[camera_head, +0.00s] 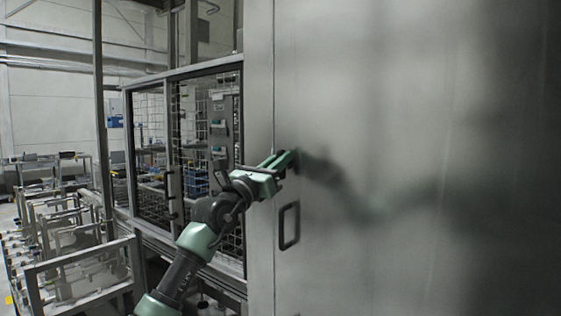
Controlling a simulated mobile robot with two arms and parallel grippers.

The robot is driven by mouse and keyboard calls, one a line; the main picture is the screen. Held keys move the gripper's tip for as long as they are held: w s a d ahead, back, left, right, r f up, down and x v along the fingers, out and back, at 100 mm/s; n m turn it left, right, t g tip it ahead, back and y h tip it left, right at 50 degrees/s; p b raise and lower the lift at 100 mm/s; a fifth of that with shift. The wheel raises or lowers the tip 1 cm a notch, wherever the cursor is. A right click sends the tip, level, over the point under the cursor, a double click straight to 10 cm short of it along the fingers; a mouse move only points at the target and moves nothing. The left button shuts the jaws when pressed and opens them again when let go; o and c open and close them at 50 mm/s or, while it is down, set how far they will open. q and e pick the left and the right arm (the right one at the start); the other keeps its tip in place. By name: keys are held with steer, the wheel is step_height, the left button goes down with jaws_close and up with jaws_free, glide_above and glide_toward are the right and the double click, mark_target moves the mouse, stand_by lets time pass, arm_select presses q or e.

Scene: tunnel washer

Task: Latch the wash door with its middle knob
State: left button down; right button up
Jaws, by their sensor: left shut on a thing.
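The wash door (400,110) is a large, smooth steel panel filling the right of the view. Its left edge meets a narrow steel frame strip (260,70), and it looks flush there. My left gripper (287,162) is at this edge, against the door, shut on a small dark part that looks like the middle knob. The fingers hide most of the knob, so its turn angle cannot be told. A dark rectangular pull handle (289,225) sits on the door just below the gripper. My right gripper is not in view.
Left of the door is a framed mesh enclosure (155,150) with glazed panels. Metal racks (85,260) stand on the floor at the lower left. The door face is clear, with a blurred reflection of my arm on it.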

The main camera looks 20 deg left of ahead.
arm_select(q)
steer(key=shift+d+f+m+g+h+b, duration=0.15)
steer(key=shift+m+g+h+b, duration=0.15)
steer(key=shift+m+b, duration=0.45)
steer(key=shift+a+f+m+g+h+b, duration=0.1)
steer(key=shift+f+m+g+h+b, duration=0.1)
steer(key=shift+m+h+b, duration=0.5)
steer(key=shift+d+f+m+g+h+b, duration=0.1)
steer(key=shift+f+m+g+b, duration=0.1)
steer(key=shift+m+b, duration=0.55)
steer(key=m+h, duration=0.1)
steer(key=m, duration=0.2)
steer(key=shift+d+r+g, duration=0.1)
steer(key=shift+g, duration=0.3)
steer(key=shift+s+d+f+m+g+h+p, duration=0.15)
steer(key=shift+m+g+p, duration=0.75)
steer(key=shift+m, duration=1.55)
steer(key=shift+w+m+g+h+p, duration=0.15)
steer(key=shift+m+g+p, duration=0.7)
steer(key=shift+m, duration=1.65)
steer(key=shift+s+d+f+m+g+h+p, duration=0.15)
steer(key=shift+m+g+p, duration=0.75)
steer(key=shift+m, duration=1.55)
steer(key=shift+a, duration=0.1)
steer(key=shift+r, duration=0.1)
steer(key=c, duration=1.5)
jaws_free()
steer(key=shift+a, duration=0.1)
